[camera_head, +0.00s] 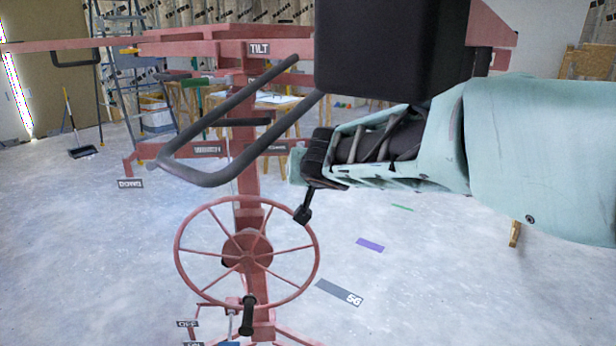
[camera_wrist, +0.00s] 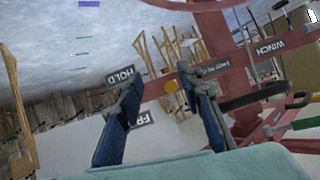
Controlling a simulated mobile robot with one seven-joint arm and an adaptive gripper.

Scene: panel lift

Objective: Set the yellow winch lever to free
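In the wrist view, a small yellow-orange round end (camera_wrist: 171,87), which looks like the winch lever's, shows between my gripper's (camera_wrist: 158,76) two blue fingers, closer to the right one. The fingers are apart, and I cannot tell how far beyond them it lies. A HOLD label (camera_wrist: 120,77) is by the left fingertip. A label reading "FR" (camera_wrist: 145,119) is lower, partly hidden by the left finger. In the head view, my gripper (camera_head: 308,167) is right of the red post, above the handwheel; I cannot make out the yellow lever there.
The red panel lift (camera_head: 247,180) stands in front, with a spoked handwheel (camera_head: 247,260) and its black handle (camera_head: 247,315). A grey bar handle (camera_head: 215,177) reaches toward me beside my gripper. A WINCH label (camera_head: 207,150) is on the lift. Open concrete floor lies right.

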